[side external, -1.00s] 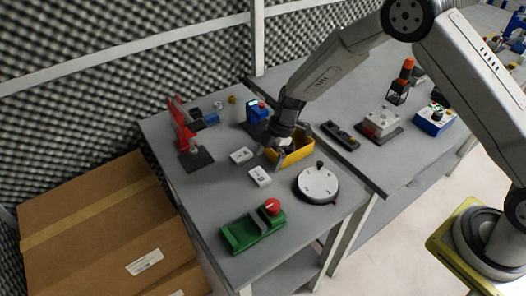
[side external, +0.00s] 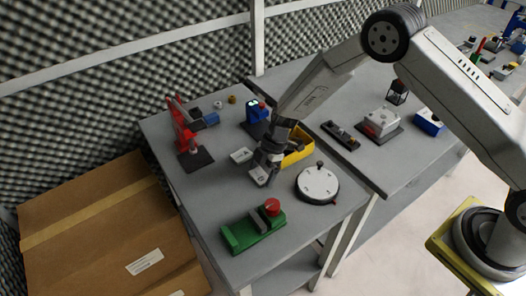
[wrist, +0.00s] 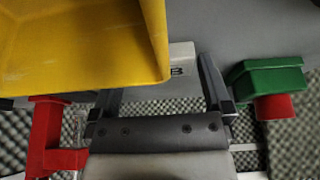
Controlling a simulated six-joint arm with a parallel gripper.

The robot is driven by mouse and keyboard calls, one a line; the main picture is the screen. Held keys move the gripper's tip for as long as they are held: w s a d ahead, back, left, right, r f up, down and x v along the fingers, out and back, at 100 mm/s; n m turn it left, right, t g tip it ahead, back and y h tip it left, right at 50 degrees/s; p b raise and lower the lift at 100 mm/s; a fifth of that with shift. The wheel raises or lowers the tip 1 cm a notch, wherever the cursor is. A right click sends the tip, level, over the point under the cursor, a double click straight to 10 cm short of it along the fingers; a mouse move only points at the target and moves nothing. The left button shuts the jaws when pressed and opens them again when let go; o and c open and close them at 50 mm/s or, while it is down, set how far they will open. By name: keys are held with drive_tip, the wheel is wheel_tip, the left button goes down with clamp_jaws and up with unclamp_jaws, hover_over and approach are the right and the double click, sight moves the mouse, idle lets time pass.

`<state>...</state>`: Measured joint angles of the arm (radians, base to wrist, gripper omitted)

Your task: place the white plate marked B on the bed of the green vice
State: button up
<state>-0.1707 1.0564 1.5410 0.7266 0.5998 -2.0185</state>
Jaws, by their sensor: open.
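The white plate marked B (wrist: 182,56) shows in the wrist view between my fingers, partly hidden by the yellow bin. In the side view my gripper (side external: 263,178) is low over a white plate on the grey table, mostly covering it. My gripper also shows in the wrist view (wrist: 162,88); it is open, with a finger on either side of the plate. The green vice (side external: 240,236) with a red knob stands at the front of the table, apart from my gripper. It also shows at the right of the wrist view (wrist: 270,76).
A second white plate (side external: 241,154) lies just behind my gripper. The yellow bin (side external: 300,157) is close on the right, and a round white dial (side external: 317,184) is right-front. A red press (side external: 184,130) stands at the back left. The table between gripper and vice looks clear.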

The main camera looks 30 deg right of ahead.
drive_tip(key=c, duration=1.1)
drive_tip(key=shift+c, duration=0.2)
drive_tip(key=shift+r, duration=0.2)
drive_tip(key=shift+r, duration=0.85)
drive_tip(key=s+d+r, duration=0.3)
drive_tip(key=s+r, duration=0.8)
drive_tip(key=s, duration=0.2)
drive_tip(key=shift+s+d, duration=0.2)
drive_tip(key=shift+s, duration=0.1)
drive_tip(key=shift+d, duration=0.1)
